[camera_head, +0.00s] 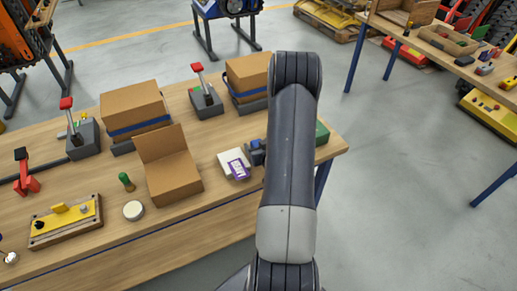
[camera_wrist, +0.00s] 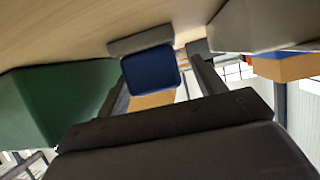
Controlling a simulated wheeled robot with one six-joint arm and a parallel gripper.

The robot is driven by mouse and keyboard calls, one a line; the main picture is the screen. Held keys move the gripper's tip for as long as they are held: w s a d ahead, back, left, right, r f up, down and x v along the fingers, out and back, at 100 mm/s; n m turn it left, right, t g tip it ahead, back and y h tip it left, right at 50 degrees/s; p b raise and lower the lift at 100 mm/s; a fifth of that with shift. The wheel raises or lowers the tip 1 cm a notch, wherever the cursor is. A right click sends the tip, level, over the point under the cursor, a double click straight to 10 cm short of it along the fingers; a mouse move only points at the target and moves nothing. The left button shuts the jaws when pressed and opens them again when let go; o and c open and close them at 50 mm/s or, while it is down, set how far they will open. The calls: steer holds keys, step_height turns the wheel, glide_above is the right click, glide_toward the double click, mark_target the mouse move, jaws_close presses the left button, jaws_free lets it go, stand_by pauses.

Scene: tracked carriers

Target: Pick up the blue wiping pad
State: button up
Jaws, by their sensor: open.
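The blue wiping pad (camera_wrist: 150,70) shows in the wrist view as a dark blue block with rounded corners, next to a grey strip along the tabletop. My gripper (camera_wrist: 163,67) is open, its two dark fingers on either side of the pad in this view. I cannot tell whether they touch it. In the head view a small dark blue shape (camera_head: 257,147), probably the pad, shows at the left edge of my arm, which hides the rest. My gripper is hidden behind the arm there.
A green box (camera_wrist: 50,105) is close on the left in the wrist view; it also shows right of my arm in the head view (camera_head: 321,133). A purple-and-white box (camera_head: 238,169) lies left of the blue shape. Cartons (camera_head: 168,166) and lever units (camera_head: 206,101) crowd the workbench (camera_head: 210,222).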

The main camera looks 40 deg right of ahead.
steer(key=shift+c, duration=0.5)
steer(key=c, duration=1)
steer(key=shift+r, duration=0.1)
